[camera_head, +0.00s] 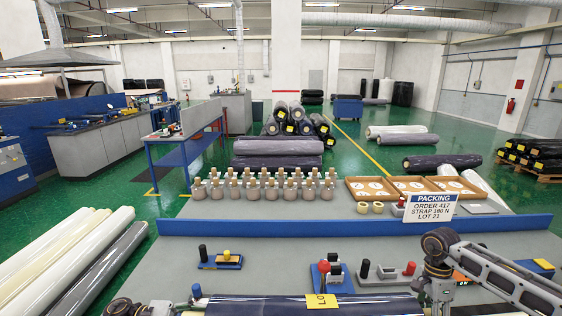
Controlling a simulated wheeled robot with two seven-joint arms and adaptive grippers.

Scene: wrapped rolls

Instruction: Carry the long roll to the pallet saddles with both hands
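The long roll (270,306) is dark navy and glossy, with a yellow label (322,300) on its top. It lies crosswise at the bottom edge of the head view, and its lower part is cut off. My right gripper (438,292) points down beside the roll's right end. Its fingertips are cut off by the picture's edge, so its opening and any contact are hidden. Only a dark joint of my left arm (124,307) shows at the bottom left; its gripper fingers are out of sight. I cannot make out the pallet saddles.
A blue rail (340,227) crosses the grey bench. Behind it stand several tan plugs (265,188), wooden trays (410,188) and a packing sign (431,206). A red-knobbed device (325,272) stands behind the roll. Pale rolls (75,262) lie left; a loaded pallet (535,176) stands far right.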

